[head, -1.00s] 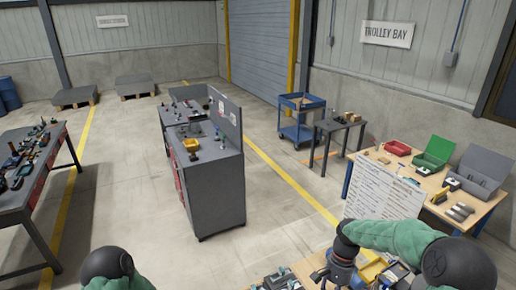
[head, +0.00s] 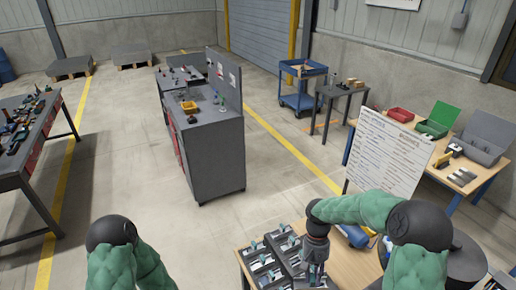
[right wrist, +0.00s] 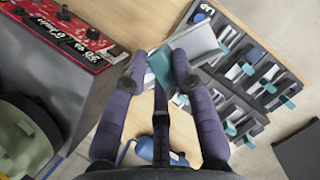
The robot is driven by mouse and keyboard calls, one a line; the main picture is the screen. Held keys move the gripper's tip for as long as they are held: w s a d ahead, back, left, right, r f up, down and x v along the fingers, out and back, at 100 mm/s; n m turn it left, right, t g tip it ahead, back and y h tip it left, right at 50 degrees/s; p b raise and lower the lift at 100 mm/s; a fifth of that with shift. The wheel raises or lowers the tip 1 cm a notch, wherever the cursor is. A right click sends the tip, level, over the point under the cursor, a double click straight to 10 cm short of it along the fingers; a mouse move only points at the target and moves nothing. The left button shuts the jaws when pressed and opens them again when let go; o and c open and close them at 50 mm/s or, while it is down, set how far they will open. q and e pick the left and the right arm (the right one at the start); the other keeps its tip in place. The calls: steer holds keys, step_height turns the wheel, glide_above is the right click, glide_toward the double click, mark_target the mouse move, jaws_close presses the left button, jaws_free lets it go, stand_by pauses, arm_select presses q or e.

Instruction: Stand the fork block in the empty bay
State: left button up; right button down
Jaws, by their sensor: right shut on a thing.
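My right gripper (head: 313,276) points down at the right part of the dark rack (head: 252,252). In the right wrist view its purple-grey fingers (right wrist: 160,62) are shut on a block (right wrist: 200,42) with a pale grey body and a teal part between the fingertips. The block looks tilted in that view and covers part of the rack, which also shows there (right wrist: 224,92). The rack has several bays with pale metal pieces and teal tabs. I cannot tell which bay is empty, nor whether the block touches the rack. My left gripper is out of view.
The rack stands on a wooden table (head: 352,268). A white text board (head: 388,152) stands behind my right arm. A blue object (head: 354,235) lies near that arm. A red-topped panel (right wrist: 62,32) shows at the left of the wrist view.

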step_height(320, 180, down, 17)
steer(key=b, duration=1.5)
steer(key=shift+b, duration=0.4)
